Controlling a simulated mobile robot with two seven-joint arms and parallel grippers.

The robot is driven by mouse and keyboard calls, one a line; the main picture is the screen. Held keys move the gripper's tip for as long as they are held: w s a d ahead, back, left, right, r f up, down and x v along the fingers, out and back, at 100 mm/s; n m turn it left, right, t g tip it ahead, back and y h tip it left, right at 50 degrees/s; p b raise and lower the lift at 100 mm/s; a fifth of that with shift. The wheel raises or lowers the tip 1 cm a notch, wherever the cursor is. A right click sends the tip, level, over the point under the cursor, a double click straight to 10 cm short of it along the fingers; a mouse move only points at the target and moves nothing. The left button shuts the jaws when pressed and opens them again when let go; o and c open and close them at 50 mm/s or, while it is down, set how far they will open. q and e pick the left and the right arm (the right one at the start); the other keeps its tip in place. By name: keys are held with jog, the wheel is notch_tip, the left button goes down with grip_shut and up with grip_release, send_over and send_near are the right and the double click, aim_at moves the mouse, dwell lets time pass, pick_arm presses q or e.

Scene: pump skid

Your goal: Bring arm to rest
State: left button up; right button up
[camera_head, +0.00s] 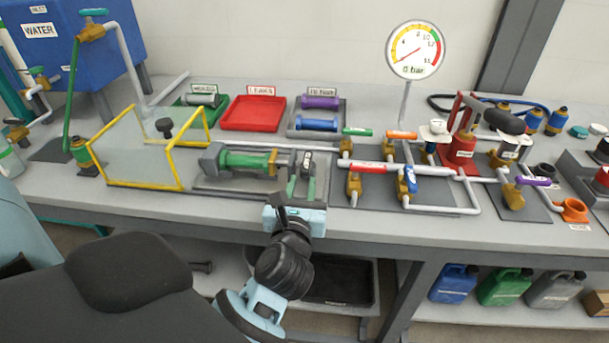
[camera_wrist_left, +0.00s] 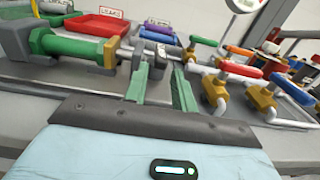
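My left gripper (camera_head: 302,180) reaches over the front of the bench in the head view. Its two green fingers are apart and point away toward the back of the bench, with nothing held between them. My right gripper is not in view.
A yellow-framed clear guard (camera_head: 140,187) stands left of the pump. Pipes with a red-handled valve (camera_head: 368,168) and a blue-handled valve (camera_head: 410,179) lie to the right. A red tray (camera_head: 254,113) and a gauge (camera_head: 414,50) are behind. The bench's front edge strip (camera_head: 450,228) is clear.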

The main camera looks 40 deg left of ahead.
pick_arm(q)
jog(key=shift+v, duration=1)
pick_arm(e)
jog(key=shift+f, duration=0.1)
